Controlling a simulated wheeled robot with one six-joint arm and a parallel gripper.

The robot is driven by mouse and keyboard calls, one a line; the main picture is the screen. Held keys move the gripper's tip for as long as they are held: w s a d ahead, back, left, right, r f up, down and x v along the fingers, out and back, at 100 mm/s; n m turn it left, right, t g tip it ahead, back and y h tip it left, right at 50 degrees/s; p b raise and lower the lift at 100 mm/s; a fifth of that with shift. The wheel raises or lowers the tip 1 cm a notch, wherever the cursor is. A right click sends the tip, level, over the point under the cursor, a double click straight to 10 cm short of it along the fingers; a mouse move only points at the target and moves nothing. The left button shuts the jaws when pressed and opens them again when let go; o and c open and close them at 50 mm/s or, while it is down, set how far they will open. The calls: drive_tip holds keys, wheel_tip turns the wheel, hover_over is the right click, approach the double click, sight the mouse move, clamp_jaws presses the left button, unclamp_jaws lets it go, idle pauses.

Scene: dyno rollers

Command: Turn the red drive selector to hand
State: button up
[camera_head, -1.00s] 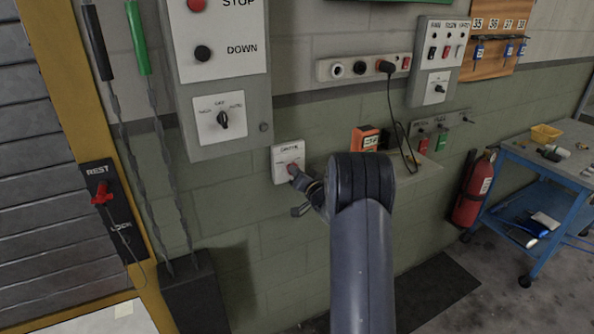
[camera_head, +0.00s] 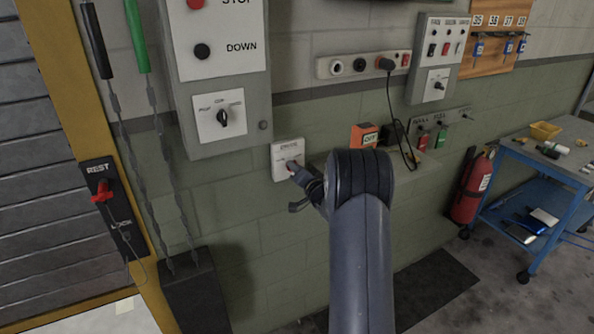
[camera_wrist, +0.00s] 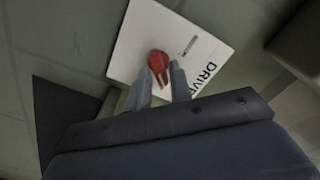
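The red drive selector (camera_wrist: 158,64) is a small red knob on a white plate marked DRIVE (camera_wrist: 135,38) in the wrist view. In the head view the plate (camera_head: 284,150) is on the green wall, below and right of the grey control box, with the selector (camera_head: 291,165) partly showing. My gripper (camera_wrist: 160,82) is at the knob, its two grey fingers apart, one on each side of the knob's lower end. Whether the fingers touch the knob I cannot tell. The small lettering on the plate is too blurred to read.
A grey control box (camera_head: 262,85) with a black rotary switch (camera_head: 223,117) hangs above left. A socket strip (camera_head: 335,68), a hanging black cable (camera_head: 392,110) and an orange box (camera_head: 365,136) are to the right. A fire extinguisher (camera_head: 472,188) and blue trolley (camera_head: 560,174) stand far right.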

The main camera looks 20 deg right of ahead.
drive_tip(key=shift+o, duration=1.2)
drive_tip(key=shift+s, duration=0.1)
drive_tip(key=s+b, duration=0.2)
drive_tip(key=s, duration=0.8)
drive_tip(key=shift+s+d, duration=0.15)
drive_tip(key=shift+s, duration=0.15)
drive_tip(key=w+p, duration=0.2)
drive_tip(key=w, duration=0.8)
drive_tip(key=shift+w+a, duration=0.2)
drive_tip(key=shift+w, duration=0.2)
